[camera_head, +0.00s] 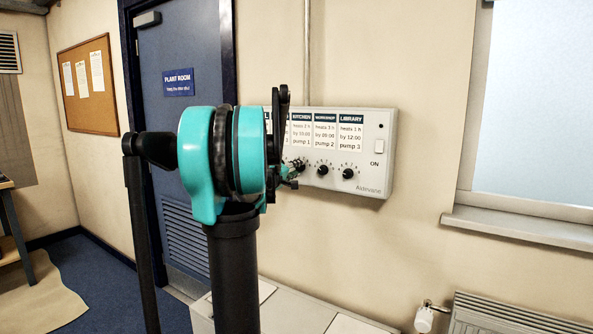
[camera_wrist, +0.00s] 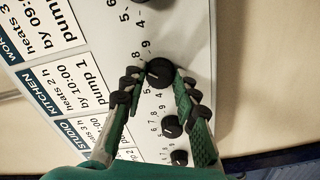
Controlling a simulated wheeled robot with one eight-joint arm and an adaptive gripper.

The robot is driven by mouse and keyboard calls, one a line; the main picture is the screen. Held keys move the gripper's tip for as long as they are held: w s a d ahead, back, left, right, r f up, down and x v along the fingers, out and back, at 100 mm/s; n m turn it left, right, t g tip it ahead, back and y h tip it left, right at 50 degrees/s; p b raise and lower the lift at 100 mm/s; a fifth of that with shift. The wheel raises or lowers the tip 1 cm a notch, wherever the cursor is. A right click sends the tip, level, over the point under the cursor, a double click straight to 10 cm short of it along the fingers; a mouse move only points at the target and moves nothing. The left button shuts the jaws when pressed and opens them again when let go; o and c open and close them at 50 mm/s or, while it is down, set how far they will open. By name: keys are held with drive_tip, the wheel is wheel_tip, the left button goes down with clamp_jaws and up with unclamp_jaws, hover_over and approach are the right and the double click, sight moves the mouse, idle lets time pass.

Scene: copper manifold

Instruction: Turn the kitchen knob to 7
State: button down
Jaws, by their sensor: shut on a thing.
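The kitchen knob (camera_wrist: 160,72) is a round black knob on the white control panel (camera_wrist: 190,35), in line with the KITCHEN label (camera_wrist: 50,90) in the wrist view. My gripper (camera_wrist: 161,80) has one green finger with dark pads on each side of this knob and is shut on it. The fingers hide part of its dial; an 8 and a 9 show at its upper left. I cannot read its pointer setting surely. In the head view my gripper (camera_head: 290,174) is at the panel below the KITCHEN label (camera_head: 301,130), mostly hidden by my arm.
More knobs, including one (camera_wrist: 172,127), lie close below in the wrist view. A white cabinet (camera_head: 300,310) stands beneath.

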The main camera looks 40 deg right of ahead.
drive_tip(key=shift+n, duration=2.3)
drive_tip(key=c, duration=1.1)
unclamp_jaws()
drive_tip(key=shift+c, duration=0.2)
drive_tip(key=v, duration=1.2)
drive_tip(key=shift+a, duration=0.15)
